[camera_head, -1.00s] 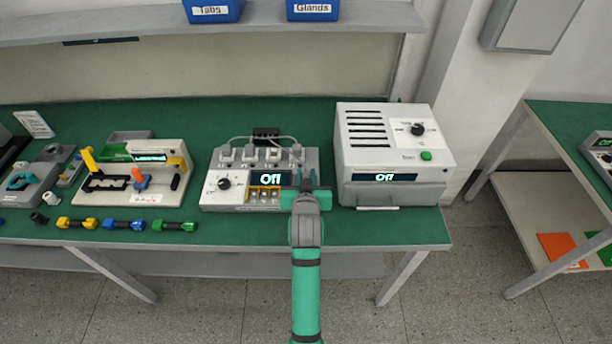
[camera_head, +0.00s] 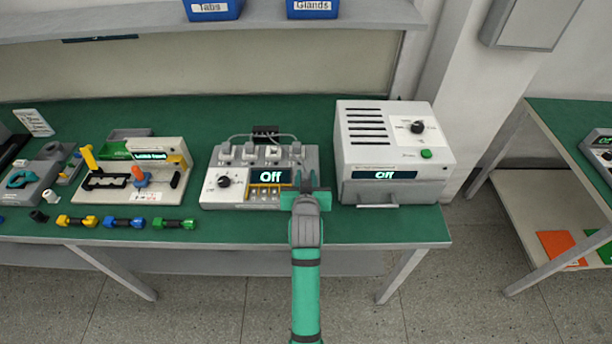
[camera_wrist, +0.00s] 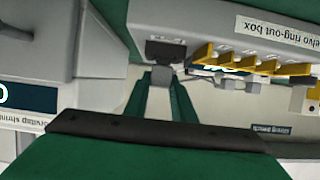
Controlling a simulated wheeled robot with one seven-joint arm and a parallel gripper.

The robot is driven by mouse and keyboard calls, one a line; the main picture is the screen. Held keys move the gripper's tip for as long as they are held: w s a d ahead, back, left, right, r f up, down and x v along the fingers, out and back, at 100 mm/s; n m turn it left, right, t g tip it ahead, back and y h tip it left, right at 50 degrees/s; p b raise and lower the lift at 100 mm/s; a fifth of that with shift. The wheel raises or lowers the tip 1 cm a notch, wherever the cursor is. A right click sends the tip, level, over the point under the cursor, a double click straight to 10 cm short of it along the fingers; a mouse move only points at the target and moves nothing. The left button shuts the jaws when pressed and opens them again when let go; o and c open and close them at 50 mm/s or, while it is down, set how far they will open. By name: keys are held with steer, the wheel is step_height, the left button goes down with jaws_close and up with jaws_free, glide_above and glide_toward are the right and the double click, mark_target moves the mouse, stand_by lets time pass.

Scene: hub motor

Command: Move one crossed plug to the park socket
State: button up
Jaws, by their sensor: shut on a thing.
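The ring-out box (camera_head: 212,192) stands on the green bench, with a dial, a lit "Off" display and a back row of grey cable plugs (camera_head: 249,153). My gripper (camera_head: 305,177) is at its front right corner and hides part of it. In the wrist view my green fingers (camera_wrist: 163,84) are shut on a small grey plug (camera_wrist: 162,74). The plug is at a dark block (camera_wrist: 166,50) on the box's corner, perhaps the park socket. I cannot tell whether the plug is seated in it. Yellow-framed sockets (camera_wrist: 235,58) lie beside the block.
A white shrink station (camera_head: 395,150) stands close on the right, also reading "Off". A lever fixture (camera_head: 135,180) is on the left. Yellow, blue and green connectors (camera_head: 174,224) lie along the front edge. Blue bins (camera_head: 312,9) sit on the shelf above.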

steer(key=shift+f, duration=0.3)
steer(key=o, duration=1.1)
steer(key=shift+d, duration=0.15)
steer(key=shift+o, duration=0.2)
steer(key=shift+s+a, duration=0.1)
steer(key=shift+a, duration=0.15)
steer(key=v, duration=1)
steer(key=shift+s+d, duration=0.15)
steer(key=shift+s, duration=0.15)
